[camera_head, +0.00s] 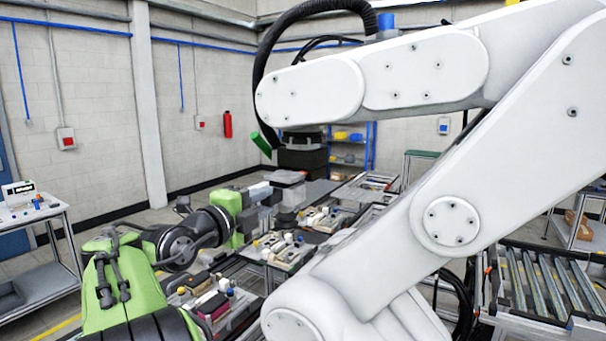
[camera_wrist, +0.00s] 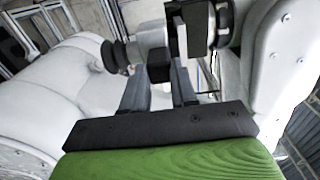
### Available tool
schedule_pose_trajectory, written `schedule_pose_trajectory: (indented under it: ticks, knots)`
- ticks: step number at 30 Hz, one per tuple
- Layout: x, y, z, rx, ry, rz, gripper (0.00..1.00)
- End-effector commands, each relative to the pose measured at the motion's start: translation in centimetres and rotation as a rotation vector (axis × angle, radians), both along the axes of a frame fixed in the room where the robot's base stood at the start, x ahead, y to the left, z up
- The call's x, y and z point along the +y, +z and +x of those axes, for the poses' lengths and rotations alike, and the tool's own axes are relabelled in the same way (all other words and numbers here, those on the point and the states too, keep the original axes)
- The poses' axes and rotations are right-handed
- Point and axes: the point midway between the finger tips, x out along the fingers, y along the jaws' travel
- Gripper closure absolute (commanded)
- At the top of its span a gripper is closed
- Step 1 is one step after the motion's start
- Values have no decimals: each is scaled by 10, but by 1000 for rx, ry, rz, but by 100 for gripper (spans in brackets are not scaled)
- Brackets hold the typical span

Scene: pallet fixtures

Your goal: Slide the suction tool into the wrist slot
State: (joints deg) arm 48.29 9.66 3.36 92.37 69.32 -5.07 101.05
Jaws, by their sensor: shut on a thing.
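In the wrist view my gripper (camera_wrist: 160,78) has its two dark grey fingers rising from a black bar and green body. It is shut on what I take to be the suction tool (camera_wrist: 153,38), a pale grey and black piece with a dark ribbed cup at its left end. A dark round part also shows at its right, and I cannot tell if it belongs to the tool. I cannot make out the wrist slot, or whether the tool touches it.
A large white arm (camera_head: 425,75) fills the head view's centre and right. A green and black arm (camera_head: 190,240) stands at lower left. Trays (camera_head: 288,259) with small parts lie beyond. A roller conveyor (camera_head: 545,285) is at right and a side table (camera_head: 45,285) at far left.

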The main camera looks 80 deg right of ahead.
Motion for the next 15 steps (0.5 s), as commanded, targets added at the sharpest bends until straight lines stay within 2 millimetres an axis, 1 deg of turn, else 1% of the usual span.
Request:
schedule_pose_trajectory:
  ticks: [5,15]
  knots:
    - [-2,1,-1,-1,-1,-4,100]
    - [-15,0,-7,0,-1,-3,100]
